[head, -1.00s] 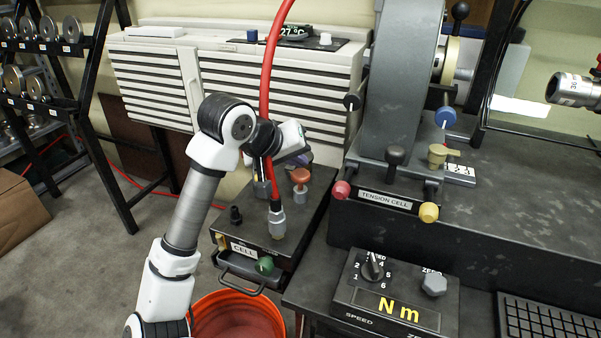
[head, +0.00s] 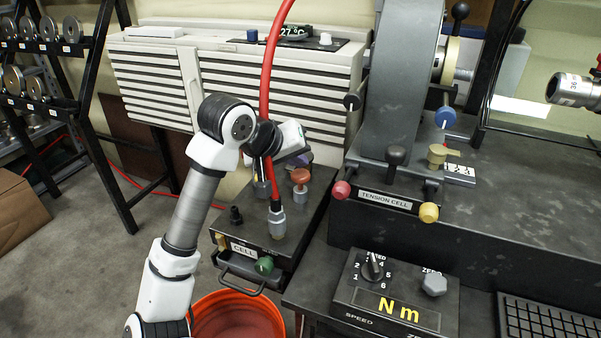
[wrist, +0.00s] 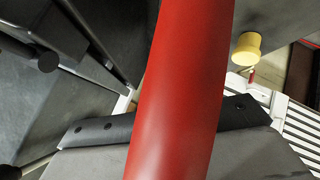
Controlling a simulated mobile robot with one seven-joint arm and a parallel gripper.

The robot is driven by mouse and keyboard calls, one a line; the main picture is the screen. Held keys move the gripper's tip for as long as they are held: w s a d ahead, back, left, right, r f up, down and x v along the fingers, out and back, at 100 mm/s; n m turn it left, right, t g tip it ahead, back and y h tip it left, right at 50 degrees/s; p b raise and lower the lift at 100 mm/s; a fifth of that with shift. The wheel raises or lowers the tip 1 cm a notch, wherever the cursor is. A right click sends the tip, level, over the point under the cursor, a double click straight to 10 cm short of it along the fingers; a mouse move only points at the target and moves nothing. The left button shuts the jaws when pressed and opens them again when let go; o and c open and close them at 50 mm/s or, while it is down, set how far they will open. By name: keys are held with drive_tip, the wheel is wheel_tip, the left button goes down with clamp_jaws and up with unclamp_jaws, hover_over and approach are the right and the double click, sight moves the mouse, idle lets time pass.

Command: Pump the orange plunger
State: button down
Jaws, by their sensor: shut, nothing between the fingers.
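The orange plunger (head: 300,176) is a dull orange knob on a pale metal stem, standing upright on top of the dark box labelled CELL (head: 245,250). My gripper (head: 296,148) is above and behind the plunger in the head view, apart from it in the picture. It is shut and empty; its fingertips are small and hard to make out. A thick red hose (head: 267,95) rises from a metal fitting on the box, left of the plunger. The hose (wrist: 178,90) fills the middle of the wrist view. I cannot make out the plunger there.
A purple knob (head: 304,158) is close behind the plunger. A green knob (head: 264,265) and a black knob (head: 235,215) are on the box. An orange bucket (head: 238,318) stands below. The tension cell stand (head: 400,90) rises to the right; white drawers (head: 150,85) are behind.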

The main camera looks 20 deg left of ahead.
sight(300, 174)
drive_tip(key=shift+f, duration=0.15)
drive_tip(key=shift+f+b, duration=0.35)
drive_tip(key=shift+b, duration=0.55)
drive_tip(key=shift+f+b, duration=1.2)
drive_tip(key=shift+b, duration=0.25)
idle(1.0)
drive_tip(key=shift+r, duration=1.65)
drive_tip(key=shift+r+p, duration=1.25)
drive_tip(key=shift+r, duration=1.3)
